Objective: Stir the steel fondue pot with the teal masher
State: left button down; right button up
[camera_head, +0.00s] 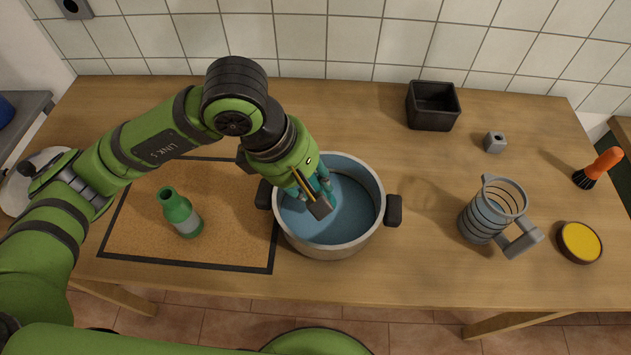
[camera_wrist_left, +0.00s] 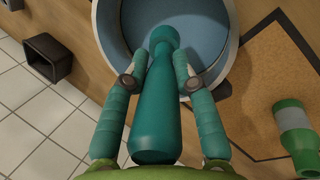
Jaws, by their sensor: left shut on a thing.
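The steel fondue pot (camera_head: 370,171) stands on the table, with a blue inside and two dark handles. It also shows at the top of the left wrist view (camera_wrist_left: 104,22). My left gripper (camera_head: 314,192) is over the left part of the pot's opening, pointing down. It is shut on the teal masher (camera_wrist_left: 158,100), whose thick handle lies between the two fingers in the left wrist view. My right gripper is not in view.
A green bottle (camera_head: 178,213) stands on a dark-edged cork mat (camera_head: 140,236) left of the pot. To the right are a measuring jug (camera_head: 482,219), a yellow-filled bowl (camera_head: 579,242), an orange-handled brush (camera_head: 600,167), a small grey block (camera_head: 494,142) and a black box (camera_head: 432,107).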

pick_arm(q)
jog(key=shift+d+p+v, duration=0.15)
jog(key=shift+p+v, duration=0.25)
jog(key=shift+v, duration=0.7)
jog(key=shift+d+p+v, duration=0.15)
jog(key=shift+p+v, duration=0.2)
jog(key=shift+v, duration=0.8)
jog(key=shift+s+r, duration=0.15)
jog(key=shift+r+p, duration=1.15)
jog(key=shift+r, duration=1.3)
jog(key=shift+w+a+f+m, duration=0.2)
jog(key=shift+a+f+m, duration=0.1)
jog(key=shift+a+f, duration=0.1)
jog(key=w+a+f+m+g, duration=0.1)
jog(key=a+f+m+g, duration=0.1)
jog(key=a+m, duration=0.3)
jog(key=w+a+f+m+g, duration=0.1)
jog(key=a+f+m+g, duration=0.1)
jog(key=a+f+m, duration=0.2)
jog(key=a+m, duration=0.2)
jog(key=a, duration=0.2)
jog(key=shift+w+a+y, duration=0.25)
jog(key=shift+a+y, duration=0.05)
jog(key=shift+y, duration=0.1)
